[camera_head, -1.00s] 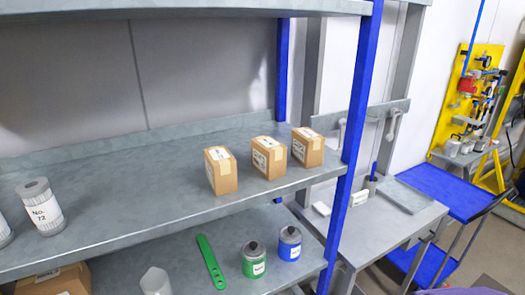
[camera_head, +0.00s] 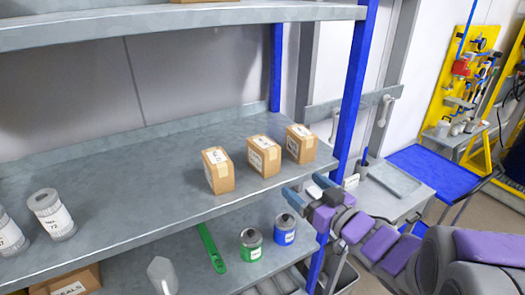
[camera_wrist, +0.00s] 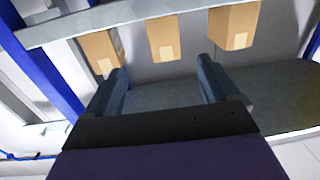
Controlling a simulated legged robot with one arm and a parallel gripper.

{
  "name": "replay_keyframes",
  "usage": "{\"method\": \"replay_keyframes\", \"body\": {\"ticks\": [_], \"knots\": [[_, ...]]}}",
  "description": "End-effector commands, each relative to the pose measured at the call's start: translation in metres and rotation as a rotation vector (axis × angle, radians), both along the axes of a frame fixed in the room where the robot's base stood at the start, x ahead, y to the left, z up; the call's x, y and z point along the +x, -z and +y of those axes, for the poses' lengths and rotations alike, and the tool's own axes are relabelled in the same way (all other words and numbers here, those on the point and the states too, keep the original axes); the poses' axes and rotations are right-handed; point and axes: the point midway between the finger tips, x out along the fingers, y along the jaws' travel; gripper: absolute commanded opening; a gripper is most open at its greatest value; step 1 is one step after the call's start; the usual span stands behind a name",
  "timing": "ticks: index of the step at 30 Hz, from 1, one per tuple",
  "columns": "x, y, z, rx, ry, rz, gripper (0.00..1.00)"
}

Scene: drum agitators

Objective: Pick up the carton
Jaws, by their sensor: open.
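Three small brown cartons with white labels stand in a row on the middle shelf: a left one (camera_head: 218,171), a middle one (camera_head: 264,156) and a right one (camera_head: 300,144). In the wrist view, which looks upside down, three cartons show along the top, at left (camera_wrist: 101,50), middle (camera_wrist: 163,38) and right (camera_wrist: 234,27). My gripper (camera_head: 307,191) is open and empty, in front of the shelf's right end, near the blue post and below the right carton in the picture. Its two fingers (camera_wrist: 160,70) are wide apart in the wrist view, and no carton is between them.
The blue post (camera_head: 350,90) stands right of the cartons. White cans (camera_head: 50,214) stand on the shelf's left. The lower shelf holds a green can (camera_head: 250,245), a blue can (camera_head: 285,230) and a green tool (camera_head: 211,248). A grey side table (camera_head: 400,205) is behind my arm.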

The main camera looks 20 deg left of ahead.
Motion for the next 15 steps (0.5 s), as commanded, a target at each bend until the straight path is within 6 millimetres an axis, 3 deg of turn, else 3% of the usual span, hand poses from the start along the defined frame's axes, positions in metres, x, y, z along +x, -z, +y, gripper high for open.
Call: {"method": "replay_keyframes", "body": {"ticks": [5, 15], "knots": [[0.003, -0.003, 0.016, 0.023, -0.032, -0.004, 0.88], [0.041, -0.001, 0.069, 0.018, -0.03, -0.002, 0.88]]}}
